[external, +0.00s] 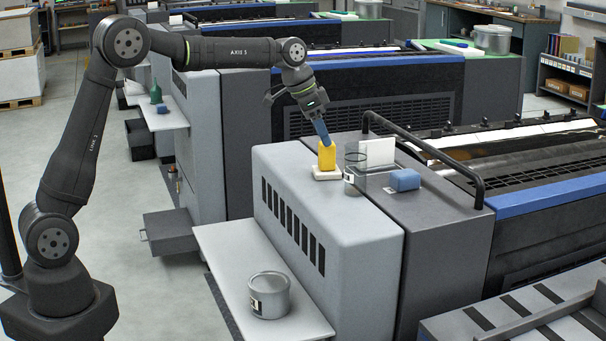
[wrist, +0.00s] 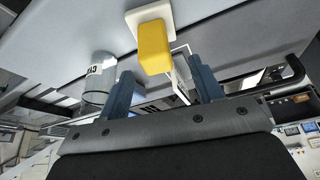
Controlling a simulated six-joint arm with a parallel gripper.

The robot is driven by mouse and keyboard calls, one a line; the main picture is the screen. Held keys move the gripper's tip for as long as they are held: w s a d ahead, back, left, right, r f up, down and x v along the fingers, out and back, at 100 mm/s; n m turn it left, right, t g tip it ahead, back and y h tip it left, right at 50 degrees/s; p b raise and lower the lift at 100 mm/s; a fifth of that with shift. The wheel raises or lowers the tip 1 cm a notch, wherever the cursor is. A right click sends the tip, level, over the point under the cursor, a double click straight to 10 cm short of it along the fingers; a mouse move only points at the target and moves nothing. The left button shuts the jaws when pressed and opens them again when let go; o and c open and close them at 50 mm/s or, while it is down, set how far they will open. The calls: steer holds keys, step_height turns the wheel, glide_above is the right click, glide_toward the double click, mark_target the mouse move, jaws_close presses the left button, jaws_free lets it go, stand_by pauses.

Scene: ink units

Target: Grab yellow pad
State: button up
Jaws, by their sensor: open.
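The yellow pad (external: 327,157) stands upright on a small white base (external: 327,174) on top of the light grey machine housing. In the wrist view the yellow pad (wrist: 155,47) shows beyond the fingertips, between the two blue fingers and nearer the left one, with the white base (wrist: 146,17) behind it. My gripper (external: 322,138) is just above the pad in the external view, pointing down. In the wrist view my gripper (wrist: 160,82) has its fingers spread apart, with nothing held between them. Whether a finger touches the pad cannot be told.
A clear container (external: 355,170) stands close right of the pad, with a white card (external: 378,152) behind it and a blue block (external: 405,180) farther right. A dark rail (external: 425,150) arches over the machine's right part. A grey can (external: 269,295) sits on the lower shelf.

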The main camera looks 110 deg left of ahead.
mark_target(327, 151)
steer(key=shift+d+x, duration=0.2)
steer(key=shift+x, duration=1.2)
steer(key=shift+d+x, duration=0.15)
steer(key=shift+x, duration=1.2)
steer(key=shift+s+f, duration=0.15)
steer(key=shift+s, duration=0.05)
steer(key=shift+c, duration=0.2)
steer(key=c, duration=1)
